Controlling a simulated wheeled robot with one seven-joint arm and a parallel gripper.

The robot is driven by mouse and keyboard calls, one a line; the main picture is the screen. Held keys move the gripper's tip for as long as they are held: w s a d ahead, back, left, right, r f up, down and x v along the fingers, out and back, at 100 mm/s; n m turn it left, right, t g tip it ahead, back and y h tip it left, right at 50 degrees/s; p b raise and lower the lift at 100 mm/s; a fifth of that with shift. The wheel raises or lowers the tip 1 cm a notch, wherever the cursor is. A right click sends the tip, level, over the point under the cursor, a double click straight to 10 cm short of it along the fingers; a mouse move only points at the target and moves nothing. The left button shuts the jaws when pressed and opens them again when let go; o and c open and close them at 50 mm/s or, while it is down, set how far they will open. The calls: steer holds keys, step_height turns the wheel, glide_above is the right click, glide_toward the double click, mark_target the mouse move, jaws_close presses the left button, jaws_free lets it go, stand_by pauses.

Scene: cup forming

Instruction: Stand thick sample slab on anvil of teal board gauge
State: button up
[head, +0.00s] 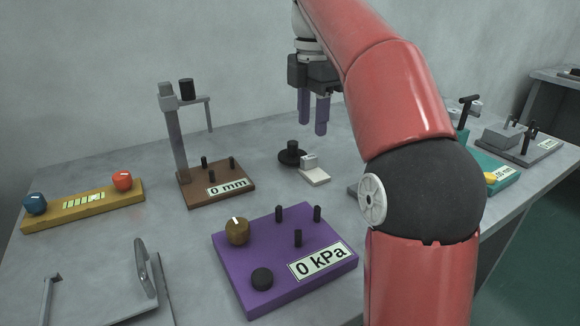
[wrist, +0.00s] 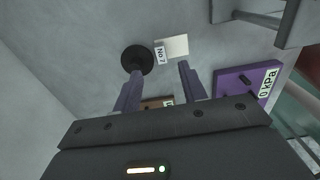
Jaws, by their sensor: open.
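A pale, flat slab (head: 315,177) lies on the grey table beside a round black base with a knob (head: 292,154). I cannot tell if it is the thick sample slab. In the wrist view the pale slab (wrist: 174,47) lies beyond my fingertips, near a "No 7" tag (wrist: 159,55). My gripper (head: 313,127) has purple fingers, apart and empty, above the table behind the slab; the fingers also show in the wrist view (wrist: 160,70). The teal board gauge (head: 503,173) is at the right, partly hidden behind my arm. Its anvil cannot be made out.
A purple "0 kPa" board (head: 330,240) with pegs stands in front. A brown "0 mm" stand (head: 215,190) and a yellow board with knobs (head: 85,207) are to the left. A grey fixture (head: 522,145) is at far right.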

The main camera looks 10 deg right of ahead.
mark_target(311, 157)
step_height(311, 157, down, 7)
steer(key=shift+f+b, duration=0.15)
steer(key=shift+b, duration=1.1)
steer(key=shift+c, duration=0.3)
jaws_close()
